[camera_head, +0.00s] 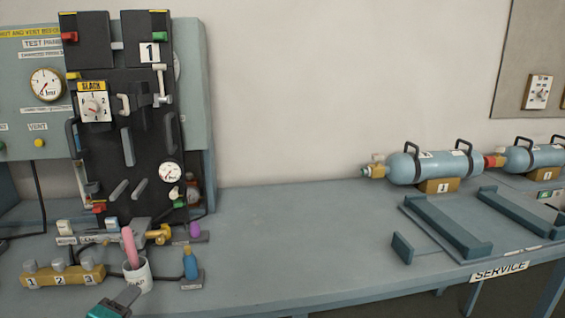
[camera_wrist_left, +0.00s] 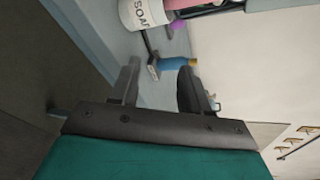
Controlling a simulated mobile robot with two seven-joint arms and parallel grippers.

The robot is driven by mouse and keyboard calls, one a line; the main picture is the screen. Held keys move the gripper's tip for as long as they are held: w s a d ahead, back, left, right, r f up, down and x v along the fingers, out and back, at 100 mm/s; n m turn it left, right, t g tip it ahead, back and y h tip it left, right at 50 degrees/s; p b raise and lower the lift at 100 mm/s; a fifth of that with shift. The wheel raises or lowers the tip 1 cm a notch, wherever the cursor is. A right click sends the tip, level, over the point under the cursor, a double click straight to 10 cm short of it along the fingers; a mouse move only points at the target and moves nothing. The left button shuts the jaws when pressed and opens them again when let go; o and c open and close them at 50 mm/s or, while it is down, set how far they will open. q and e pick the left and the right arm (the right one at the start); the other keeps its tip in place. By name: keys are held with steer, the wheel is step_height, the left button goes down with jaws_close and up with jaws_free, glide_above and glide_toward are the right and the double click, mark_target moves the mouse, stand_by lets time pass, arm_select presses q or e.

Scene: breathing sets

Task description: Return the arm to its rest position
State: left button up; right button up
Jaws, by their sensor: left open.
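My left gripper (camera_head: 126,296) shows at the bottom left of the head view, a teal body with a grey finger, low at the bench's front edge near the white cup. In the left wrist view its two dark fingers (camera_wrist_left: 158,92) stand apart with nothing between them. The white cup (camera_head: 139,276) has lettering on it and holds a pink item (camera_head: 130,247). The cup also shows at the top of the left wrist view (camera_wrist_left: 138,14), beyond the fingers. My right gripper is not in view.
A black breathing-set panel (camera_head: 125,100) with gauges stands at the left. A yellow block numbered 1 to 3 (camera_head: 62,274) and a blue bottle (camera_head: 190,264) flank the cup. Blue cylinders (camera_head: 432,167) and a cradle (camera_head: 445,225) are at the right. The bench middle (camera_head: 300,230) is clear.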

arm_select(q)
steer(key=s+d+f+n+g+h, duration=0.2)
steer(key=s+d+f+n+g, duration=0.1)
steer(key=s+d+f+n, duration=1.2)
steer(key=s+f+n, duration=0.1)
steer(key=s+n, duration=0.2)
steer(key=n, duration=0.2)
steer(key=shift+f+g+h, duration=0.2)
steer(key=shift+g+h, duration=0.2)
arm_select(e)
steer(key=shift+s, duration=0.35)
arm_select(q)
steer(key=shift+o, duration=0.5)
steer(key=shift+w, duration=0.1)
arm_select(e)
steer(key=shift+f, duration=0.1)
